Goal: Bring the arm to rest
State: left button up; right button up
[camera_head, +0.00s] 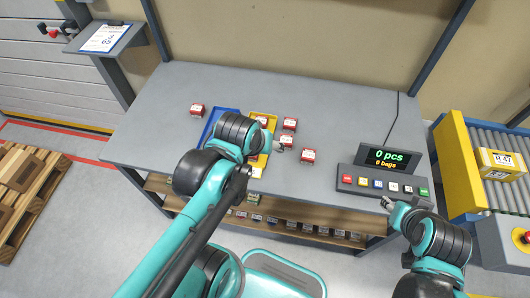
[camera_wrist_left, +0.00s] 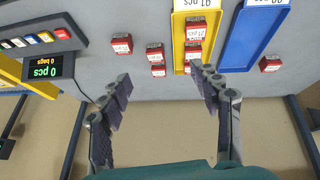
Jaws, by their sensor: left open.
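My left arm reaches over the grey table. Its gripper (camera_wrist_left: 165,85) is open in the left wrist view, with nothing between its fingers. In the head view the left gripper (camera_head: 278,148) is small and partly hidden by the wrist. Below it, red-and-white boxes lie loose on the table, such as one (camera_head: 308,156) to its right. My right gripper (camera_head: 388,203) is at the table's front right edge, close to the button panel; its fingers are too small to read.
A yellow tray (camera_wrist_left: 179,40) holding red boxes and a blue tray (camera_wrist_left: 238,50) lie side by side. A button panel (camera_head: 380,185) with a display (camera_head: 388,158) reading 0 pcs stands at right. A shelf (camera_head: 295,228) with small items runs under the table. A roller conveyor (camera_head: 485,140) stands at far right.

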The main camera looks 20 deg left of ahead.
pick_arm(q)
jog(key=s+m, duration=0.1)
jog(key=d+m+t, duration=0.1)
jog(key=m, duration=0.1)
jog(key=shift+s+d+m, duration=0.2)
jog(key=shift+s+m, duration=0.1)
jog(key=shift+s, duration=0.1)
jog(key=shift+f, duration=0.35)
